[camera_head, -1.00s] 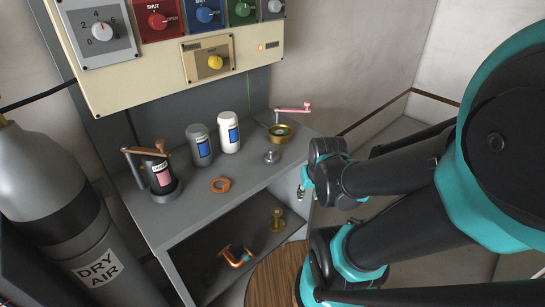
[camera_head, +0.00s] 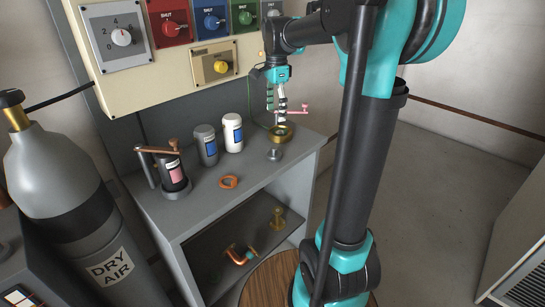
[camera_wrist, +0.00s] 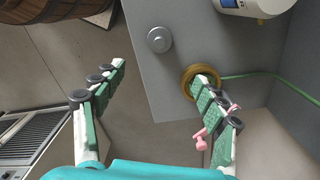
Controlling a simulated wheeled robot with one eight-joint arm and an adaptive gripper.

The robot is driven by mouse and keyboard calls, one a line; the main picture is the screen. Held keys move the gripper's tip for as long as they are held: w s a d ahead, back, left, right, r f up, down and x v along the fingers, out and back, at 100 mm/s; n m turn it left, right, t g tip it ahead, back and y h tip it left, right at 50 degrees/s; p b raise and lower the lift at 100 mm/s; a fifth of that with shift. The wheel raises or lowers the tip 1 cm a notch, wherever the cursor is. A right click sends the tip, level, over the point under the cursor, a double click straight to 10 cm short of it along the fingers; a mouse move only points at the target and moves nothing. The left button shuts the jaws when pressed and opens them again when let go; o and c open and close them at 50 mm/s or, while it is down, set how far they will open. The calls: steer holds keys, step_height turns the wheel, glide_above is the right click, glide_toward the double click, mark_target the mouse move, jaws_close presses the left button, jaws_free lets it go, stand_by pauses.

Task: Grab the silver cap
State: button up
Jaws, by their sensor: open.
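The silver cap (camera_head: 274,155) is a small round metal piece with a raised knob. It stands on the grey cabinet top near its front right corner. It also shows in the wrist view (camera_wrist: 159,40), near the counter edge, beyond the fingertips and between their lines. My gripper (camera_head: 276,105) is open and empty, above the back right of the cabinet top, pointing down. In the wrist view its two green-padded fingers (camera_wrist: 160,80) are wide apart. The right finger overlaps the brass ring fitting (camera_wrist: 187,80); whether they touch I cannot tell.
The brass fitting with a pink handle (camera_head: 304,107) stands behind the cap. White (camera_head: 232,133) and grey (camera_head: 206,146) bottles, a copper ring (camera_head: 228,182) and a copper-handled device (camera_head: 172,172) share the cabinet top (camera_head: 200,199). A control panel (camera_head: 150,50) hangs above.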

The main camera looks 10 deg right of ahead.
glide_toward(274, 148)
steer(key=f, duration=0.5)
steer(key=shift+w+d+f, duration=0.15)
steer(key=shift+w+d, duration=0.15)
steer(key=shift+w, duration=0.05)
steer(key=shift+s+a+f, duration=0.1)
steer(key=shift+a+f, duration=0.05)
steer(key=shift+f, duration=1.35)
steer(key=shift+s+a+f, duration=0.1)
steer(key=shift+f, duration=1.35)
steer(key=c, duration=1.4)
steer(key=shift+o, duration=0.2)
steer(key=shift+r, duration=0.1)
